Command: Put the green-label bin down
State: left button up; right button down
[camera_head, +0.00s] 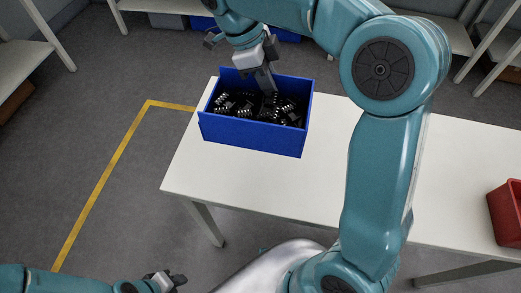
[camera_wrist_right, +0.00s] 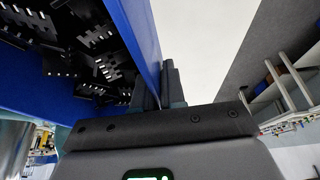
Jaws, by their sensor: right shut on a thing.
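A blue bin (camera_head: 252,133) filled with black connectors is at the left end of the white table. No green label shows on the faces in view. My right gripper (camera_head: 265,79) reaches down from above at the bin's far side. In the right wrist view its fingers (camera_wrist_right: 162,88) are shut on the bin's wall (camera_wrist_right: 140,30), with black connectors inside to the left. I cannot tell whether the bin's base touches the table or is slightly above it. My left gripper (camera_head: 175,281) is low at the bottom left, away from the table, empty; its finger gap is unclear.
The white table (camera_head: 320,180) is bare to the right of the bin, partly hidden behind my right arm. A red bin (camera_head: 506,212) sits at its right side. Shelves (camera_head: 25,50) stand along the back. A yellow line (camera_head: 105,182) marks the floor at left.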

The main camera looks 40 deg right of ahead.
notch_tip(320, 180, down, 19)
jog(key=shift+a+f+b, duration=0.1)
jog(key=shift+a+b, duration=0.05)
jog(key=shift+b, duration=0.25)
jog(key=shift+s, duration=0.1)
jog(key=c, duration=1.2)
grip_release()
